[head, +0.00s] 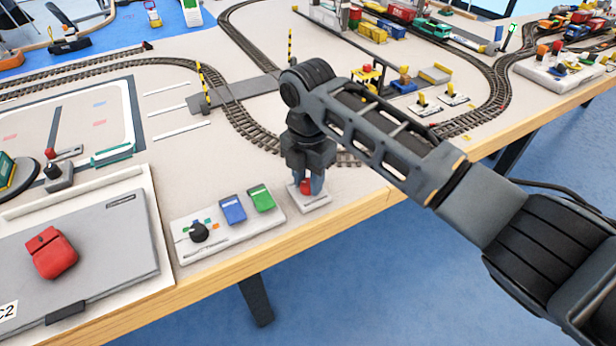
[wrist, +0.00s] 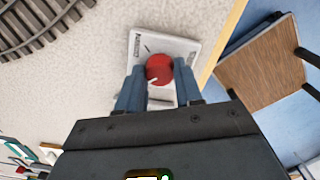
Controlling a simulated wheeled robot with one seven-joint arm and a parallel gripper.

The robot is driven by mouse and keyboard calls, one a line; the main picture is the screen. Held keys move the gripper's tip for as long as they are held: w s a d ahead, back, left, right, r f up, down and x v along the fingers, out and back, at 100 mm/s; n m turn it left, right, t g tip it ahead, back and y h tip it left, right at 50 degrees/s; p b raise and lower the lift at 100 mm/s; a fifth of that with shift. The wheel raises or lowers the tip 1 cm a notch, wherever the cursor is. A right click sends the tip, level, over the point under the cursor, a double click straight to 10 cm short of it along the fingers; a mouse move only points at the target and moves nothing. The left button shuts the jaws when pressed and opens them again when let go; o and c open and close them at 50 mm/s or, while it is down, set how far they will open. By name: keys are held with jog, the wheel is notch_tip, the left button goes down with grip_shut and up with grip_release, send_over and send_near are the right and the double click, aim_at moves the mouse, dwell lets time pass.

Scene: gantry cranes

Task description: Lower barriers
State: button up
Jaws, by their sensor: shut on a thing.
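My gripper (head: 306,184) points down at the table's front edge, with its fingers on either side of a red knob (head: 305,187) on a small white plate (head: 322,199). The plate's label is too small to read. Two yellow-and-black striped barriers stand upright at the level crossing, one at the near left (head: 203,88) and one at the far side (head: 290,47).
Left of the knob plate is a white panel (head: 183,240) with a black knob, a blue switch (head: 232,210) and a green switch (head: 262,198). A grey box with a red cover (head: 52,252) lies farther left. Tracks (head: 240,118) curve behind my gripper.

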jog(key=shift+c, duration=0.9)
jog(key=m+p, duration=0.3)
jog(key=shift+s+r+m+p, duration=0.1)
jog(key=shift+r+m+p, duration=0.05)
jog(key=shift+m+p, duration=0.15)
jog(key=m+p, duration=0.3)
jog(key=m, duration=0.1)
jog(key=shift+m, duration=0.3)
jog(key=m+p, duration=0.2)
jog(key=m, duration=0.2)
jog(key=shift+m+p, duration=1)
jog(key=shift+m, duration=1.8)
